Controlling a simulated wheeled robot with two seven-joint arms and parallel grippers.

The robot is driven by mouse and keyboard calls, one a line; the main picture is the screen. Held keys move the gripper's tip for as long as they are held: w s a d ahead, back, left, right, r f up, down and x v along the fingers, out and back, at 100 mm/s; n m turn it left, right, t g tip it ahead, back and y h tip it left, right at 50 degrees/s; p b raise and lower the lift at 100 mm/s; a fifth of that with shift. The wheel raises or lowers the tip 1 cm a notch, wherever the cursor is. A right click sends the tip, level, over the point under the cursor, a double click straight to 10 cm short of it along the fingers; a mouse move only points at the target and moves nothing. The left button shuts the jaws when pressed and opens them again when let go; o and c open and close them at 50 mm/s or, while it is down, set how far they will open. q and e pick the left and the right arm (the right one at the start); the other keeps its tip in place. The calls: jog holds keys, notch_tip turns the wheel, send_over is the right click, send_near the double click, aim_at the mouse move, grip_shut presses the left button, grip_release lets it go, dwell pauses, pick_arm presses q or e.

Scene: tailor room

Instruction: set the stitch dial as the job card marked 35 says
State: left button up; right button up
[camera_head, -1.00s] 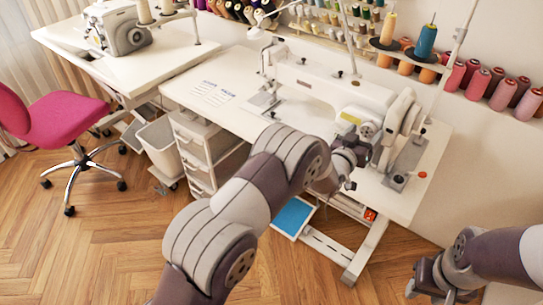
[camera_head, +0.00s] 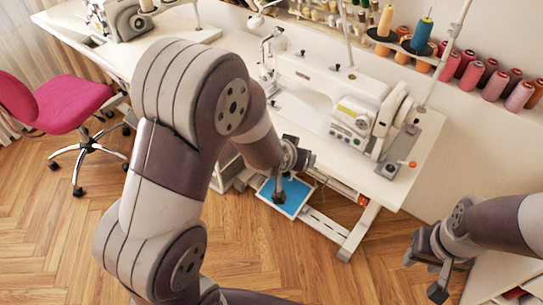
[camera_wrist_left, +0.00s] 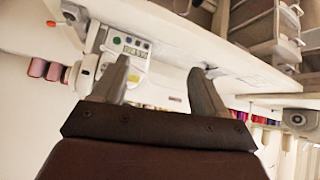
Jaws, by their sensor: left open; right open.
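The white sewing machine (camera_head: 335,80) stands on the white table. Its front has a yellow-green display and a small round dial (camera_head: 361,124); I cannot read its setting. The left wrist view shows the machine's control panel (camera_wrist_left: 127,45) with coloured buttons, beyond and between the fingers. My left gripper (camera_head: 289,178) is open, in front of the table's near edge and apart from the machine. It also shows in the left wrist view (camera_wrist_left: 160,86), with nothing between the fingers. My right gripper (camera_head: 424,275) is open and empty at lower right. The job cards are hidden behind my left arm.
Thread cones (camera_head: 492,85) line the back wall. A pink chair (camera_head: 60,105) stands at left. The wood floor (camera_head: 310,265) between my arms is clear.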

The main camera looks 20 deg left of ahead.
pick_arm(q)
jog(key=s+a+r+g+p, duration=0.2)
jog(key=s+a+r+g, duration=0.1)
jog(key=s, duration=0.5)
jog(key=shift+s+a+g+y, duration=0.15)
jog(key=shift+g+y, duration=0.25)
jog(key=shift+g, duration=0.1)
jog(key=s+a+r+g+p, duration=0.1)
jog(key=s+a+r+g, duration=0.1)
jog(key=s, duration=0.7)
jog(key=shift+g, duration=0.7)
jog(key=shift+s, duration=0.1)
dwell(0.3)
